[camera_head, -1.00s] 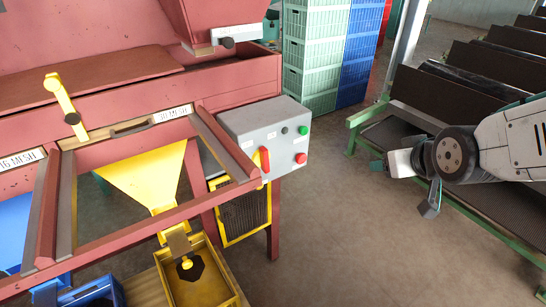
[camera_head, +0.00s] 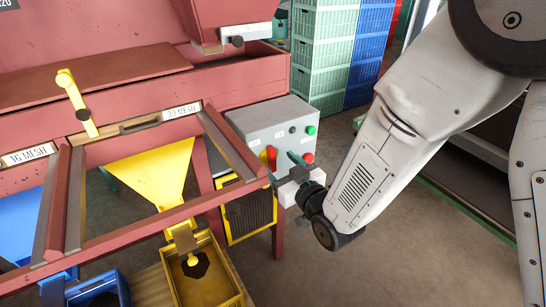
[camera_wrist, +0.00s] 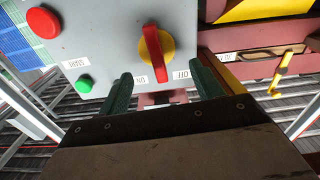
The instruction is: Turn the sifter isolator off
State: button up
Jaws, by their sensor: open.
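The isolator is a red handle on a yellow disc (camera_wrist: 155,50) on the front of a grey control box (camera_wrist: 105,28). In the head view the red handle (camera_head: 271,158) looks upright; in the wrist view it is nearly upright, slightly tilted, its lower end between two small labels. I cannot tell whether the fingers touch anything.
A red button (camera_wrist: 42,22) and a green button (camera_wrist: 83,86) are on the same panel. The red sifter frame (camera_head: 208,180) and yellow chute (camera_head: 150,175) lie left of the box. Crates (camera_head: 325,60) stand behind. Open floor lies below my gripper.

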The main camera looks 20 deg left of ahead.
aim_at(269, 160)
jog(key=shift+x, duration=1.85)
jog(key=c, duration=1)
jog(key=shift+o, duration=0.2)
jog(key=shift+n, duration=0.4)
jog(key=n, duration=0.3)
jog(key=shift+s+a+f+n, duration=0.1)
jog(key=shift+s+a+n, duration=0.05)
jog(key=shift+s+n, duration=0.15)
jog(key=shift+s+a+f+n, duration=0.1)
jog(key=shift+n, duration=0.8)
jog(key=shift+a+f+n, duration=0.1)
jog(key=shift+n, duration=0.8)
